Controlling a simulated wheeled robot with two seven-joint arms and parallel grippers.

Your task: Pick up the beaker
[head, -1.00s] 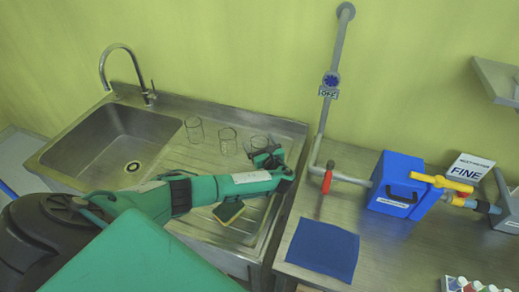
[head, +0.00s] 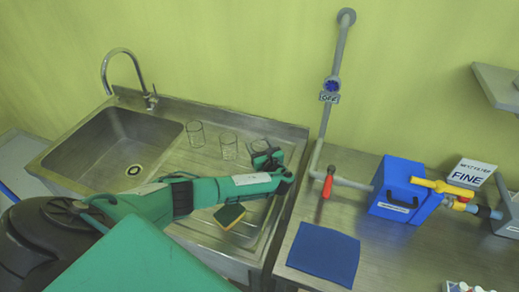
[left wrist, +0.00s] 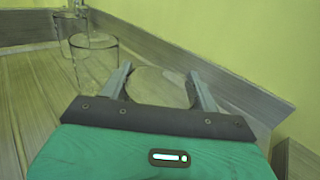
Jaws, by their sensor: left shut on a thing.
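Three clear glass beakers stand in a row on the ribbed drainboard beside the sink: a left beaker (head: 195,134), a middle beaker (head: 228,146) and a right beaker (head: 257,144). My left gripper (head: 265,158) is at the right beaker and partly covers it. In the left wrist view, the fingers of my left gripper (left wrist: 160,84) are on either side of that beaker (left wrist: 159,88) and shut on it. Another beaker (left wrist: 95,62) stands just left of the fingers there, apart from them. I cannot tell whether the held beaker is lifted. My right gripper is not in view.
The steel sink basin (head: 113,150) with a faucet (head: 128,68) is at left. A sponge (head: 230,215) lies near my left forearm. On the right counter are a blue mat (head: 323,252), a red-handled valve (head: 327,182) and a blue box (head: 404,190). A wall stands behind.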

